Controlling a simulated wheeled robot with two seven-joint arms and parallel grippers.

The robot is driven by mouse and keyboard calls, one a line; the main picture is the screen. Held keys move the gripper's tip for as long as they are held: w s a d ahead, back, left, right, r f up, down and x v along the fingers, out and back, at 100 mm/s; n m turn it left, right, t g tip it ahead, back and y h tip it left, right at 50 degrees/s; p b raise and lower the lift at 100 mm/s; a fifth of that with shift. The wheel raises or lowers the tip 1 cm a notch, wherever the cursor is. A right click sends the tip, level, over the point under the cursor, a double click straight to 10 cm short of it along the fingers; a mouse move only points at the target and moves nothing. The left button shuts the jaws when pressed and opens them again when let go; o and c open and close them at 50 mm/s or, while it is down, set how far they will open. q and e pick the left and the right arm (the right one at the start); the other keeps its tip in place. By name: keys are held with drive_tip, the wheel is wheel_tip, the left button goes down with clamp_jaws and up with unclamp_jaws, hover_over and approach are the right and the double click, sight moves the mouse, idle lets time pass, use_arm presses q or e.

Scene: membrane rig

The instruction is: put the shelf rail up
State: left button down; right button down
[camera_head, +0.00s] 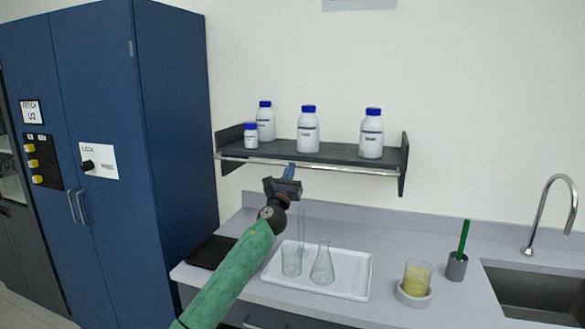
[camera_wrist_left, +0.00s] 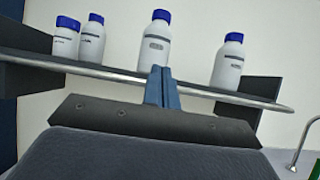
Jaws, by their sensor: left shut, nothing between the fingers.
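The shelf rail (camera_head: 340,169) is a thin metal bar running along the front of the dark wall shelf (camera_head: 340,153), at or slightly below the shelf's front edge. In the left wrist view the rail (camera_wrist_left: 225,97) crosses behind my fingers and bends back at its right end. My left gripper (camera_head: 289,170) is shut and empty, with its blue fingers pointing up at the rail's middle. In the left wrist view the shut fingertips (camera_wrist_left: 160,70) overlap the rail; I cannot tell whether they touch it. My right gripper is not in view.
Several white bottles with blue caps (camera_head: 308,130) stand on the shelf. Below, a white tray (camera_head: 347,286) holds glassware, including a flask (camera_head: 322,266). A beaker of yellow liquid (camera_head: 417,277), a green-handled brush (camera_head: 464,238) and a sink (camera_head: 535,295) are to the right. A blue cabinet (camera_head: 170,110) stands left.

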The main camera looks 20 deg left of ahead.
use_arm(q)
drive_tip(key=shift+s+f, duration=0.1)
drive_tip(key=shift+s, duration=0.1)
